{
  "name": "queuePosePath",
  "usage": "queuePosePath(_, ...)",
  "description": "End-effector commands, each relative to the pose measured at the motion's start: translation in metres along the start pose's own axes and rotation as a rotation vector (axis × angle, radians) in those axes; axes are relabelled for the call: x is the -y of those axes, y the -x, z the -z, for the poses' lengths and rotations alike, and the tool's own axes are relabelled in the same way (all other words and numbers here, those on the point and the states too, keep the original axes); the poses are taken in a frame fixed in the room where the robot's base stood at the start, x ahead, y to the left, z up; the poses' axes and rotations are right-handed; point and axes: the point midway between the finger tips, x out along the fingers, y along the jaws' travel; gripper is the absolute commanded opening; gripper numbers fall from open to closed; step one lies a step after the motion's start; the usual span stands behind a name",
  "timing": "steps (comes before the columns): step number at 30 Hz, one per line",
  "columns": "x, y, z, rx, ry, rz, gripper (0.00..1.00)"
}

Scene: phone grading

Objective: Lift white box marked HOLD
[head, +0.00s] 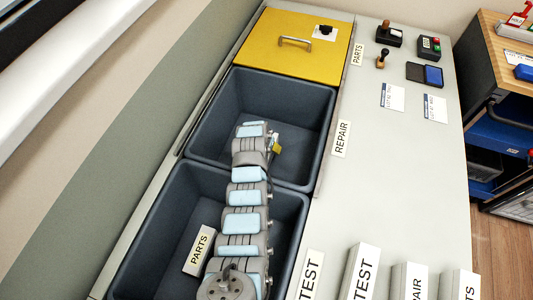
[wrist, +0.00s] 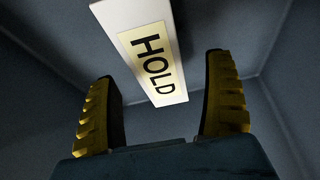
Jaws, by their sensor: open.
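The white box marked HOLD (wrist: 135,25) shows in the wrist view, lying inside a dark grey bin, its label facing the camera. My gripper (wrist: 163,95) is open, with its two yellow-ridged fingers apart on either side of the near end of the box. The fingers do not visibly touch it. In the head view my arm reaches into the upper dark bin (head: 205,115), and only a bit of yellow at my gripper (head: 276,148) shows. The HOLD box is hidden in that view.
The lower dark bin (head: 300,215) holds a white box marked PARTS (head: 199,250). A yellow lid with a handle (head: 270,50) lies beyond the bins. Boxes marked TEST (head: 361,272) and REPAIR (head: 409,283) stand on the counter (head: 400,180). Stamps and cards lie at the back right.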

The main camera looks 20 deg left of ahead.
Motion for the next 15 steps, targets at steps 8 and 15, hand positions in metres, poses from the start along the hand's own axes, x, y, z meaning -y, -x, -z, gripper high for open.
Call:
queuePosePath(8,-0.001,-0.013,-0.003,0.006,0.000,-0.002,0.85)
queuePosePath(15,-0.001,-0.030,-0.002,0.004,0.000,-0.001,0.85)
